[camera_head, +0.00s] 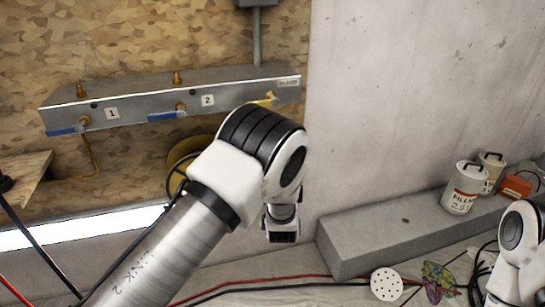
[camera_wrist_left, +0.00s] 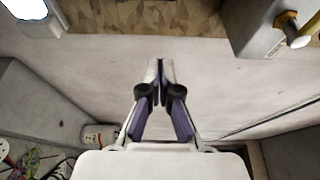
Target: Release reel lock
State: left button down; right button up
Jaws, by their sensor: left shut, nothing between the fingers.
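A yellow round thing, probably the reel (camera_head: 182,178), shows in the head view low on the board, partly hidden behind my left arm. A black cable curves over it. I cannot make out its lock. My left gripper (camera_wrist_left: 160,72) is shut and empty in the wrist view, its purple-lined fingers together in front of a pale wall. In the head view my left arm covers the middle, and I cannot make out its fingertips. My right arm shows at the lower right edge of the head view, with its gripper out of view.
A grey metal manifold (camera_head: 225,94) with blue and yellow valve handles and labels 1 and 2 runs across the chipboard. A grey concrete ledge (camera_head: 385,232) bears white canisters (camera_head: 463,190) and an orange box (camera_head: 515,188). A white perforated disc (camera_head: 386,285) and cables lie on the sheeted floor.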

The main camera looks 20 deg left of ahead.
pick_arm(q)
jog(key=w+a, duration=0.6)
jog(key=w, duration=0.1)
jog(key=shift+w+b, duration=0.2)
jog(key=shift+b, duration=0.25)
